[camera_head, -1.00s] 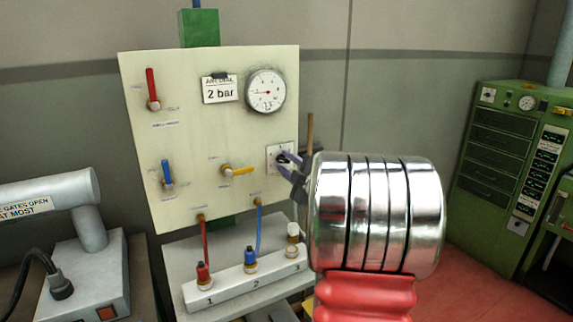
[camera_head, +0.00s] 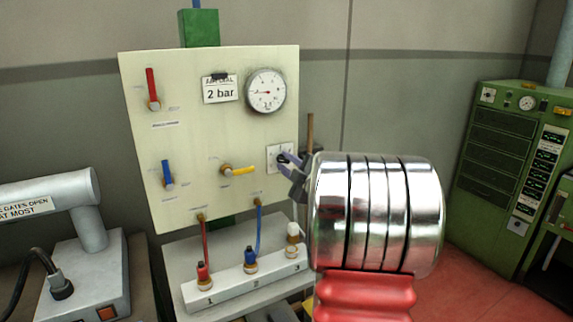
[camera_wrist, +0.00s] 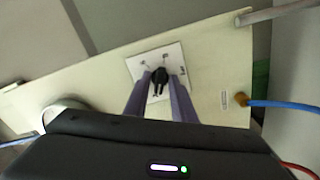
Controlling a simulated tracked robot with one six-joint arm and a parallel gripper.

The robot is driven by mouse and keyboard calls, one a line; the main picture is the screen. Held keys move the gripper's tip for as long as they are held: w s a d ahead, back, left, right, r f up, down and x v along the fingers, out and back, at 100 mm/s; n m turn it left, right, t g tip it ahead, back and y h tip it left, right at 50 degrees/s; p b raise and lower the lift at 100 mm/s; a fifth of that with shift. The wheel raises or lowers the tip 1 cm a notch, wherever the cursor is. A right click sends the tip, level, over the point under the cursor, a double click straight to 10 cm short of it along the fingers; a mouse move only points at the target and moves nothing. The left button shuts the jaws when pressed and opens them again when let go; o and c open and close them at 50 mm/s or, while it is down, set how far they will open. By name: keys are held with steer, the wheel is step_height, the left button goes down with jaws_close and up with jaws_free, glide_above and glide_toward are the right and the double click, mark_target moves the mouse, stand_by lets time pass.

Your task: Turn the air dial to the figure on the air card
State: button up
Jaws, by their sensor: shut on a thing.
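The air dial is a small black knob (camera_wrist: 159,80) on a square white plate (camera_wrist: 141,68) at the panel's lower right. In the head view the plate (camera_head: 272,156) shows beside my gripper (camera_head: 287,162). My gripper's two purple-grey fingers (camera_wrist: 160,92) are shut on the knob, one on each side, in the wrist view. The plate's markings are too small to read, so the knob's setting cannot be told. The air card (camera_head: 221,90) reads "2 bar" and hangs beside a round gauge (camera_head: 266,91). The gauge's figures are too small to read.
The cream panel (camera_head: 195,135) also carries red (camera_head: 151,85), blue (camera_head: 168,175) and yellow (camera_head: 240,170) levers. Below stands a white block (camera_head: 245,279) with numbered fittings and red and blue hoses. A grey device (camera_head: 85,265) stands left, a green cabinet (camera_head: 500,165) right.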

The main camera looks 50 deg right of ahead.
steer(key=shift+f+m, duration=0.2)
steer(key=shift+m, duration=0.3)
steer(key=o, duration=0.7)
steer(key=shift+o, duration=0.2)
steer(key=shift+r, duration=0.1)
steer(key=shift+s+a, duration=0.15)
steer(key=shift+s, duration=0.45)
steer(key=v, duration=1.2)
steer(key=shift+s, duration=0.3)
steer(key=shift+w+a, duration=0.1)
steer(key=shift+a, duration=0.1)
